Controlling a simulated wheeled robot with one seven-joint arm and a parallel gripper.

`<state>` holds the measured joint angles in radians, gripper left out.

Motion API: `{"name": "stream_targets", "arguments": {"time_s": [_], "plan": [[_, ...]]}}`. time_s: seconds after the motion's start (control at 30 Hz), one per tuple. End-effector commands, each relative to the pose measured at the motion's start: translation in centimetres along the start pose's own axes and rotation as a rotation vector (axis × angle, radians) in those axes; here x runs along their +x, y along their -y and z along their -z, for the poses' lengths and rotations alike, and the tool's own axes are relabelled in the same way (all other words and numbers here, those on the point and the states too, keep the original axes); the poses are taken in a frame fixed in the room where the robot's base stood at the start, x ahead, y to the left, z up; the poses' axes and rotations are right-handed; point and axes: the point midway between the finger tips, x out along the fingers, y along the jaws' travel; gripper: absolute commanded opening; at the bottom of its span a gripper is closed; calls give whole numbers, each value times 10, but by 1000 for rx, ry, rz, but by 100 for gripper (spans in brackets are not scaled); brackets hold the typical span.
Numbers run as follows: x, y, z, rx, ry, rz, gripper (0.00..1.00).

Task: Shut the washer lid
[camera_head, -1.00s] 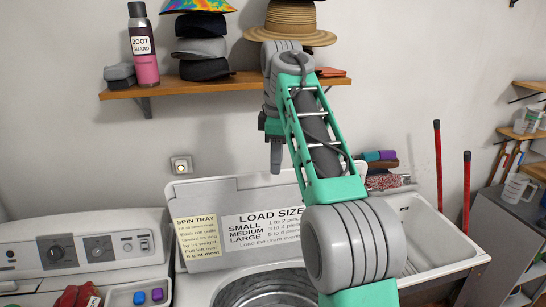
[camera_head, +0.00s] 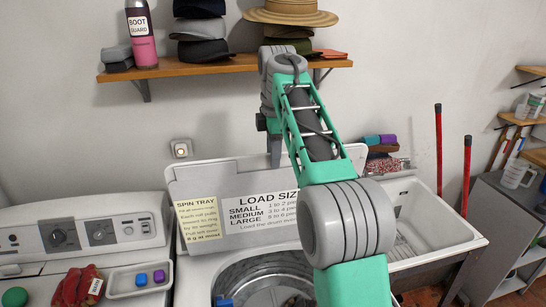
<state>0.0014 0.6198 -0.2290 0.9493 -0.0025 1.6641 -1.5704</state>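The washer lid (camera_head: 212,178) stands open and nearly upright behind the drum opening, with a load-size sign and a yellow spin-tray note on its inner face. The washer (camera_head: 200,277) is below it, and its metal drum (camera_head: 270,283) shows through the open top. My arm hides the lid's right part and some of the drum.
A second machine (camera_head: 85,245) stands at left with red gloves (camera_head: 78,287) and a small tray (camera_head: 139,280) on top. A utility sink (camera_head: 430,225) is at right. A wooden shelf (camera_head: 225,66) with hats and a bottle (camera_head: 141,35) hangs above.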

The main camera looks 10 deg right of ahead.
Motion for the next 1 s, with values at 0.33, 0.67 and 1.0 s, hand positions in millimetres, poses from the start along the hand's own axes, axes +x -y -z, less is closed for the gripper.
{"name": "stream_targets", "arguments": {"time_s": [0.33,0.67,1.0], "plan": [[10,0,0,1,0,-3,31],[9,0,0,1,0,-2,5],[9,0,0,1,0,-2,0]]}}
